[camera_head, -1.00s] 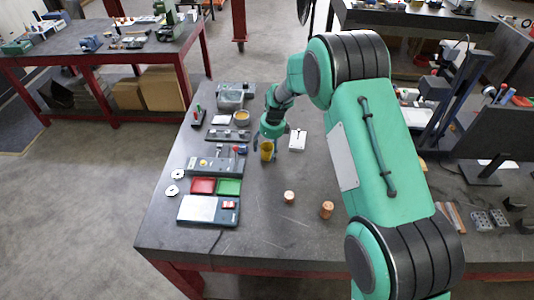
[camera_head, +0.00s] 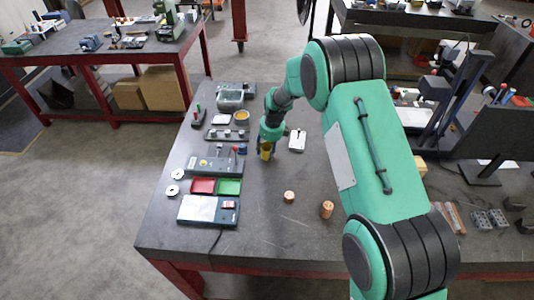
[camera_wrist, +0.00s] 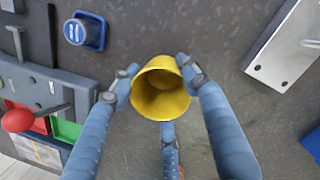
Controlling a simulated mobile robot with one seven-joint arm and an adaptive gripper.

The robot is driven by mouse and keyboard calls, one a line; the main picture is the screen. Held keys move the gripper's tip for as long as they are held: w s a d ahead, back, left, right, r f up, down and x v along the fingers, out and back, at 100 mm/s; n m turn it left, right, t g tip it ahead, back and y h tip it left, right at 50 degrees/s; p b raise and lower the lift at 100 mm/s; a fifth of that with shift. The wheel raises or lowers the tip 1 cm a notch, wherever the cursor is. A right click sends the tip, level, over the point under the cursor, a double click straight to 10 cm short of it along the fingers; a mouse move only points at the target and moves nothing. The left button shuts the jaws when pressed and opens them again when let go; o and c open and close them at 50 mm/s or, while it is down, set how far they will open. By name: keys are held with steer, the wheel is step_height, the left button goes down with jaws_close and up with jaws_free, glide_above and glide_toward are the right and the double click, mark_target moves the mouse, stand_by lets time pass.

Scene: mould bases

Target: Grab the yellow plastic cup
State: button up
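The yellow cup (camera_head: 265,152) stands on the dark grey workbench (camera_head: 262,205), below the end of my arm. In the wrist view the cup (camera_wrist: 160,98) lies between the three blue-grey fingers of my gripper (camera_wrist: 160,86), with its open mouth showing and empty. Two fingertips press close on its left and right sides, and the third meets its near side. My gripper looks shut on the cup. In the head view the fingers partly hide the cup, and I cannot tell whether it is clear of the bench.
A white-and-metal plate device (camera_head: 297,140) lies right of the cup. Red (camera_head: 203,186) and green (camera_head: 229,187) trays and a grey device (camera_head: 214,164) lie left. Two copper cylinders (camera_head: 289,197) (camera_head: 327,209) stand in front.

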mark_target(267, 146)
stand_by(0.4)
steer(key=shift+r, duration=1.5)
steer(key=shift+s+r, duration=0.25)
steer(key=shift+r, duration=0.05)
steer(key=s+d, duration=0.1)
steer(key=s, duration=0.4)
steer(key=s+d+r, duration=0.1)
steer(key=s+d, duration=0.1)
steer(key=s, duration=0.2)
steer(key=s+d, duration=0.2)
steer(key=s, duration=0.3)
steer(key=shift+s+r, duration=0.2)
steer(key=shift+s, duration=0.15)
steer(key=shift+c, duration=0.2)
